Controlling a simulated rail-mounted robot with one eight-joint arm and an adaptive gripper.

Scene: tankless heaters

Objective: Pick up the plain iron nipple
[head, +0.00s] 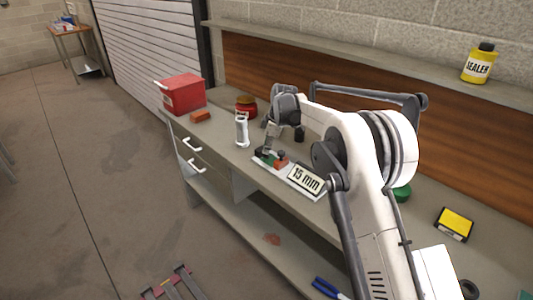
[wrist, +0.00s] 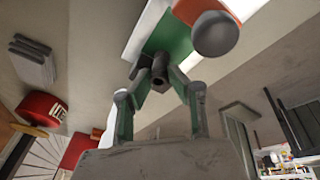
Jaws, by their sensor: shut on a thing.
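The plain iron nipple (wrist: 160,73) is a short dark piece with a hole in its end, seen in the wrist view. My gripper (wrist: 156,76) has its two fingers closed on it from both sides. Behind it lies a green section of the white tray (wrist: 148,28). I cannot tell whether the nipple still touches the tray. In the head view my gripper (head: 266,152) is low over the left end of the tray (head: 317,191), which bears a "15 mm" label; the nipple is too small to make out there.
A grey round-topped piece (wrist: 215,34) stands on the tray's orange section, close to my right finger. A white cylinder (head: 241,130), an orange block (head: 200,117), a red box (head: 182,94) and a red tin (head: 246,107) stand left on the bench. A yellow box (head: 455,223) lies right.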

